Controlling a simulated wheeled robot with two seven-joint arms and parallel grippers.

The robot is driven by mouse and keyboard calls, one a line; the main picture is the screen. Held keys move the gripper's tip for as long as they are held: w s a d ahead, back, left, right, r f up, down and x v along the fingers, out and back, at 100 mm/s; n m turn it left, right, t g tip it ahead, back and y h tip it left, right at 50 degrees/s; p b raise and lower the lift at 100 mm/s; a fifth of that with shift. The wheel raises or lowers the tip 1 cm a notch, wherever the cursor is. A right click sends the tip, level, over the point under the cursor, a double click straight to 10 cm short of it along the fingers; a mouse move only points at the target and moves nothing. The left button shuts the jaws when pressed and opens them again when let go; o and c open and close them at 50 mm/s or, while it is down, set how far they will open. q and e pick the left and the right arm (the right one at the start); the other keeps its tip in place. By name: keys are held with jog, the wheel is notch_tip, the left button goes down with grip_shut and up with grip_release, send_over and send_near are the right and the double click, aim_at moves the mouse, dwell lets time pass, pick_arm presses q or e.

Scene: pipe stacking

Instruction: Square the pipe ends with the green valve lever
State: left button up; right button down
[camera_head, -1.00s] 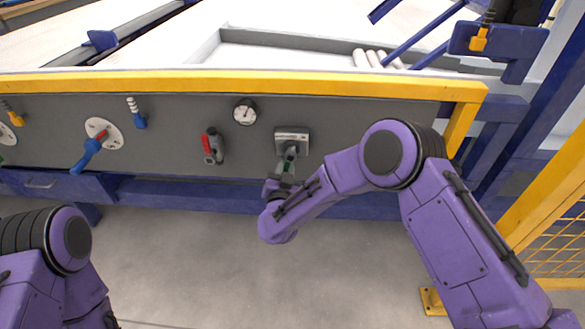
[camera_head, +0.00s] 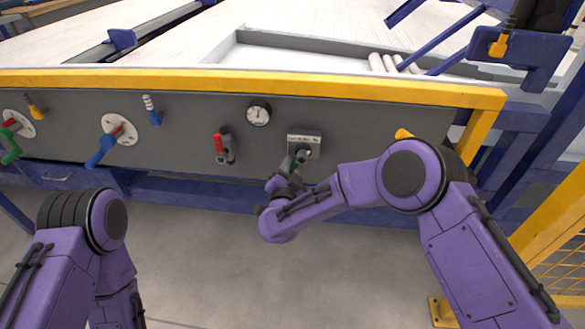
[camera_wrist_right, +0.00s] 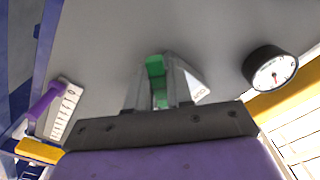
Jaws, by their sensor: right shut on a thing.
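My right gripper (camera_head: 295,163) is at the front panel, just below a small grey box with a metal face (camera_head: 304,136). In the right wrist view a green lever (camera_wrist_right: 156,78) stands between its two grey fingers, which are shut on it. Its lower part is hidden by the gripper. Another green handle (camera_head: 10,152) is on a round plate with a red part, at the panel's far left. White pipes (camera_head: 386,62) lie side by side in the long tray behind the yellow rail. My left gripper is out of view; only its arm shows.
The panel (camera_head: 185,150) also carries a blue handle (camera_head: 101,152), a red-handled fitting (camera_head: 222,147) and a round gauge (camera_head: 257,114). A yellow rail (camera_head: 200,80) runs above it. A purple handle (camera_wrist_right: 44,103) beside a scale shows in the right wrist view. Open floor lies in front.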

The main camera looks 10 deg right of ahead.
jog(key=c, duration=1.1)
grip_release()
jog(key=shift+a, duration=0.1)
jog(key=p+v, duration=0.2)
jog(key=v, duration=0.8)
jog(key=shift+s, duration=0.25)
